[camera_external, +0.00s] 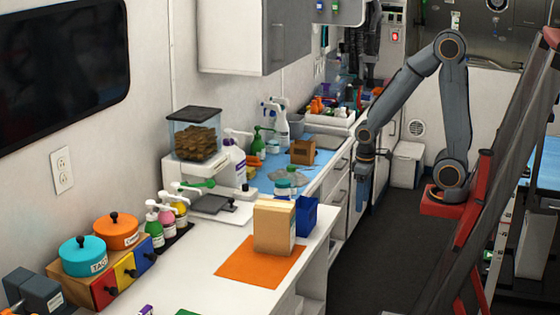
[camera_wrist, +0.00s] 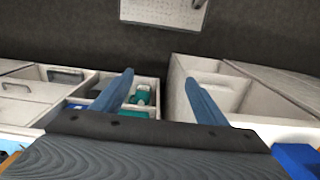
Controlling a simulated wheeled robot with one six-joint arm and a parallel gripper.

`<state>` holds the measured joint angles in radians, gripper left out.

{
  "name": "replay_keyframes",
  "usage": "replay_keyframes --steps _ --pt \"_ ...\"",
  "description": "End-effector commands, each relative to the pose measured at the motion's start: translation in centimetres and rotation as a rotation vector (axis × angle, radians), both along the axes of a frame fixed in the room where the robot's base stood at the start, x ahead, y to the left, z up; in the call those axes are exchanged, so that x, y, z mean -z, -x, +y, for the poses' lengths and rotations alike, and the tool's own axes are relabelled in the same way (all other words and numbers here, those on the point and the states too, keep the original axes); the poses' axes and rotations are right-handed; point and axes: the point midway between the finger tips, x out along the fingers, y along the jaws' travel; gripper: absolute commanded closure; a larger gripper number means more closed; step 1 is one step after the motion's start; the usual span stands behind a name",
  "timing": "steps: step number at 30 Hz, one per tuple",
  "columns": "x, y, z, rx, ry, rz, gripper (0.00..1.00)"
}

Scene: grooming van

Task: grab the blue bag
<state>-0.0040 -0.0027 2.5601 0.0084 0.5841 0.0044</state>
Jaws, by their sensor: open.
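A blue bag-like or box-like item (camera_external: 307,216) stands on the white counter, just behind and right of a tan paper bag (camera_external: 272,229). The tan bag hides part of its left side. A blue shape, likely the same item, shows at the lower right edge of the wrist view (camera_wrist: 296,160). My gripper (camera_external: 361,208) points down beyond the counter's front edge, right of the blue item and apart from it. In the wrist view its two blue fingers (camera_wrist: 159,78) are spread with nothing between them.
An orange mat (camera_external: 260,265) lies on the counter under the tan bag. Pump bottles, pots and a scale (camera_external: 210,207) stand to the left. Open shelves (camera_wrist: 215,85) show below in the wrist view. The dark floor (camera_external: 385,255) is clear.

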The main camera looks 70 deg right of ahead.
Motion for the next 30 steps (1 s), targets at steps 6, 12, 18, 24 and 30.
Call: replay_keyframes --steps 6,12,18,24,30 --pt "0.0 0.0 0.0 0.0 0.0 0.0 0.3" --pt "0.0 0.0 0.0 0.001 0.0 0.0 0.3" --pt "-1.1 -1.1 0.8 0.129 -0.006 0.002 0.3" --pt "-3.4 -3.7 3.1 0.49 -0.021 0.011 0.3" --pt "-6.2 -7.7 8.6 0.798 -0.043 0.016 0.3"
